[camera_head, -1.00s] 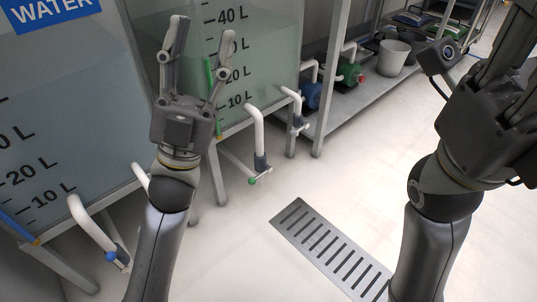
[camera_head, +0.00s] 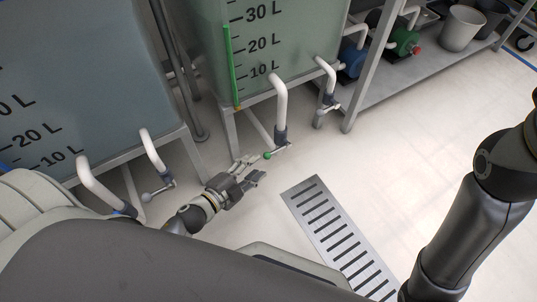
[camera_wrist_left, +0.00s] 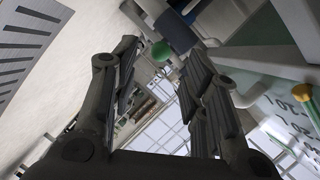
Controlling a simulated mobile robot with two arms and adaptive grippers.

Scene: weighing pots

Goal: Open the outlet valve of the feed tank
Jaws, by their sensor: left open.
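A tank (camera_head: 290,35) with litre marks and a green gauge strip stands at the top middle in the head view. No name label shows on it. Its white outlet pipe (camera_head: 281,97) bends down to a grey valve (camera_head: 281,134). The valve's lever ends in a green knob (camera_head: 267,156). My left gripper (camera_head: 257,168) is open, its fingers close to this knob. In the left wrist view, the green knob (camera_wrist_left: 161,51) appears between the fingertips of my left gripper (camera_wrist_left: 160,55); contact cannot be told. My right gripper is out of view.
Another tank (camera_head: 75,70) stands at left with two outlet pipes; one valve has a grey knob (camera_head: 147,197). A second pipe (camera_head: 328,73) is right of the green-knobbed valve. Pumps (camera_head: 403,42) and a bucket (camera_head: 461,28) sit on a shelf. A floor drain (camera_head: 340,240) lies in clear floor.

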